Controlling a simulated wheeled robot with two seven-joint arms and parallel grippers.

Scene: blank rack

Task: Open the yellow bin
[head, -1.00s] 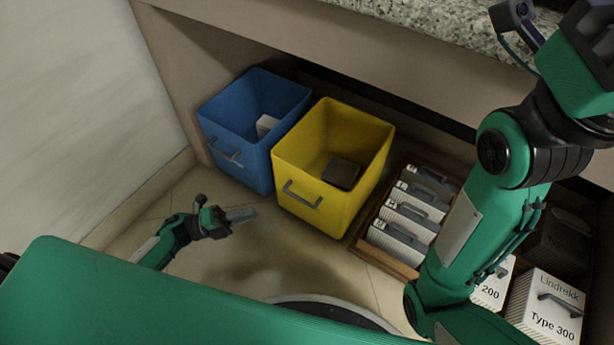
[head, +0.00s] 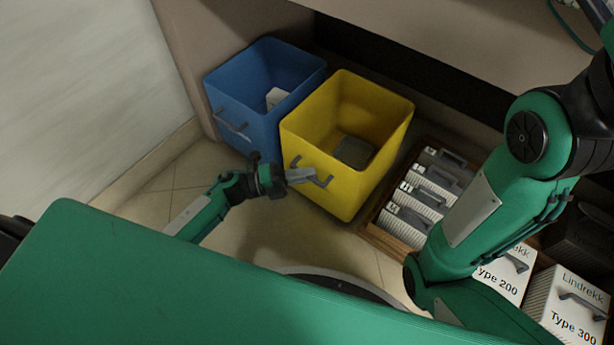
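The yellow bin (head: 340,187) stands pulled out on the floor in the middle of the head view, its top uncovered, with a dark grey block (head: 353,151) inside. Its grey handle (head: 322,181) is on the front face. My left gripper (head: 305,176) is at this handle, its fingers overlapping the handle's left part in the picture. I cannot tell whether the fingers are open or shut, or whether they touch the handle. My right arm (head: 500,190) comes down on the right side; its gripper is out of the picture.
A blue bin (head: 235,125) with a light block (head: 276,97) inside stands just left of the yellow bin. A wooden tray (head: 392,243) with several white and dark handled boxes is on the right. White boxes marked Type 200 (head: 503,272) and Type 300 (head: 566,312) stand nearer.

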